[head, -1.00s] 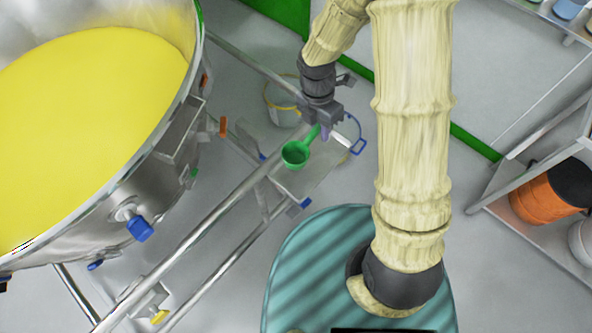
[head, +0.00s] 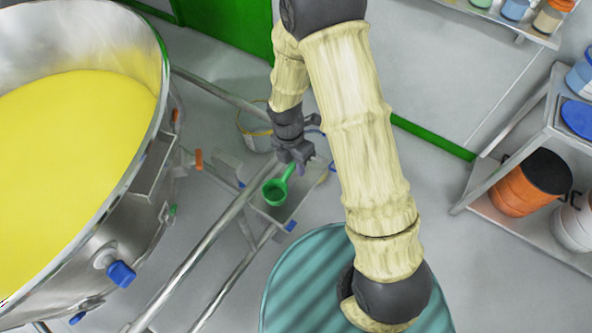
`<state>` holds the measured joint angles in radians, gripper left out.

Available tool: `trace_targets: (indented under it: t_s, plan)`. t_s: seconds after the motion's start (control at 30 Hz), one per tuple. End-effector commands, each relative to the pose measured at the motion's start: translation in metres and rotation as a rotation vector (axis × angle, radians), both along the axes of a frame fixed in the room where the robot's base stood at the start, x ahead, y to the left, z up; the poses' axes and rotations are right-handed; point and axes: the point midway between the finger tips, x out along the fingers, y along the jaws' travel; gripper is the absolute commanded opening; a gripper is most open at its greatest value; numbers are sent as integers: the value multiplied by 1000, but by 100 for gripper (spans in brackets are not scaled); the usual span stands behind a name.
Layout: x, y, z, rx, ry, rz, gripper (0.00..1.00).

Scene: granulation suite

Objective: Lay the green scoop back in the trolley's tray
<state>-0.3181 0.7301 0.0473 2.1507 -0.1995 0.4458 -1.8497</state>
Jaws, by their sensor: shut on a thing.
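The green scoop (head: 275,191) hangs from my gripper (head: 299,168), which is shut on its handle. The scoop's round cup points down and left in the picture. The trolley's tray (head: 297,204) is a small grey shelf at the end of the trolley's rails, and the scoop shows over its left part. I cannot tell whether the scoop touches the tray or is a little above it. My wrist hides part of the tray's far side.
A large steel bowl (head: 150,190) of yellow powder fills the left, with a blue knob (head: 121,273) on its side. Trolley rails (head: 215,240) run beside it. A bucket (head: 254,128) stands behind the tray. Shelves with an orange drum (head: 525,185) are at right.

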Motion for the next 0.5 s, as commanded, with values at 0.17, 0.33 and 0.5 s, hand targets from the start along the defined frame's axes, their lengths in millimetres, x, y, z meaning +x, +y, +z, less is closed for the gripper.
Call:
trace_targets:
  t_s: [0.17,0.33,0.5]
  plan:
    - [-1,0,-27,-1,3,2,0]
    - [0,0,-33,-1,-1,0,0]
    - [0,0,-33,0,0,0,0]
